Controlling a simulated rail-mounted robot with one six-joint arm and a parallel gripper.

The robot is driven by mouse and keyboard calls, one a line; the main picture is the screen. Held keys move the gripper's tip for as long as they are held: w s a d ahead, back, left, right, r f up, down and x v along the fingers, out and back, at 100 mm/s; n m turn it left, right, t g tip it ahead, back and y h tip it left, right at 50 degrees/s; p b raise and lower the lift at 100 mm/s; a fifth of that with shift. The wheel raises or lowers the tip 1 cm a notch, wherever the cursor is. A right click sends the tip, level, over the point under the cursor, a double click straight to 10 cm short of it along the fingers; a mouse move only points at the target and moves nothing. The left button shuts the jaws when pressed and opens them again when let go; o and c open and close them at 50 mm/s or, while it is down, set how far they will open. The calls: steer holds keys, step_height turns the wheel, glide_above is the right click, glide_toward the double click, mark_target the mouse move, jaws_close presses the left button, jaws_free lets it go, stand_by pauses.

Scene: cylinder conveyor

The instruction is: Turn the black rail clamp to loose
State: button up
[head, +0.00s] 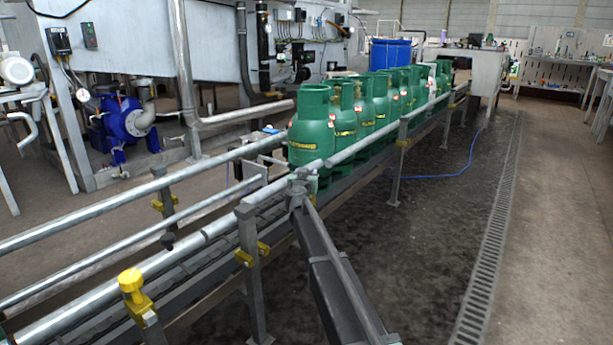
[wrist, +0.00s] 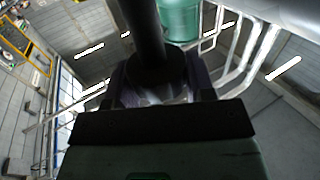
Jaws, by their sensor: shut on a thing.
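My gripper (head: 299,184) is at the near guide rail, beside the closest green cylinder; in the head view it is small and its fingers are hard to make out. In the wrist view, my gripper (wrist: 160,90) is shut on the black rail clamp (wrist: 147,35). The clamp shows there as a dark round post with a wider dark base between the two fingers. The fingers hide part of its base. In the head view I cannot make out the held clamp apart from my gripper. Whether it is tight or loose cannot be told.
Several green cylinders (head: 315,120) stand in a row on the conveyor. A yellow clamp knob (head: 131,281) is on the near rail (head: 95,297) at the front left. The floor (head: 440,215) to the right is clear.

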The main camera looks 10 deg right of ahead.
steer(key=shift+m+g+h, duration=0.8)
steer(key=shift+m+h, duration=0.3)
steer(key=shift+h, duration=0.4)
steer(key=o, duration=0.9)
